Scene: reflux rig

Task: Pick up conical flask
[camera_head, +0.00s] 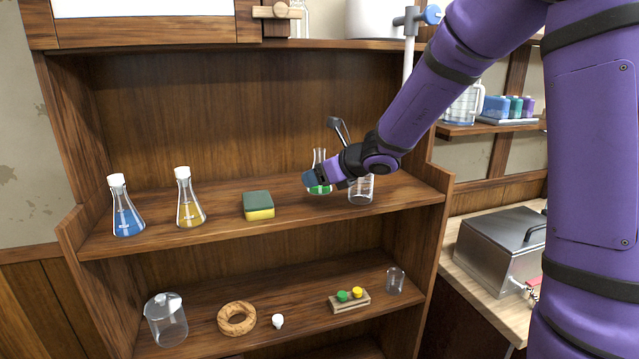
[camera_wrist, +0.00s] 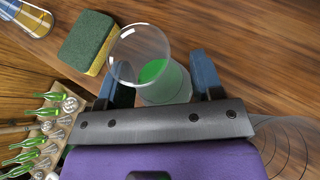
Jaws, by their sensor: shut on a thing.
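A clear conical flask with green liquid (camera_head: 319,161) is at the upper shelf, with its narrow neck upright and no stopper visible. My gripper (camera_head: 315,181) is shut on it from the front right. In the wrist view the flask (camera_wrist: 164,82) sits between the two blue fingers (camera_wrist: 163,88), its round rim toward the camera. I cannot tell whether its base touches the shelf. Two other conical flasks with white stoppers stand at the left of the same shelf, one with blue liquid (camera_head: 127,219) and one with yellow liquid (camera_head: 188,209).
A green and yellow sponge (camera_head: 258,206) lies left of my gripper. A clear beaker (camera_head: 361,190) stands close on the right. The lower shelf holds a lidded jar (camera_head: 166,322), a cork ring (camera_head: 237,318) and a small wooden rack (camera_head: 349,302).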

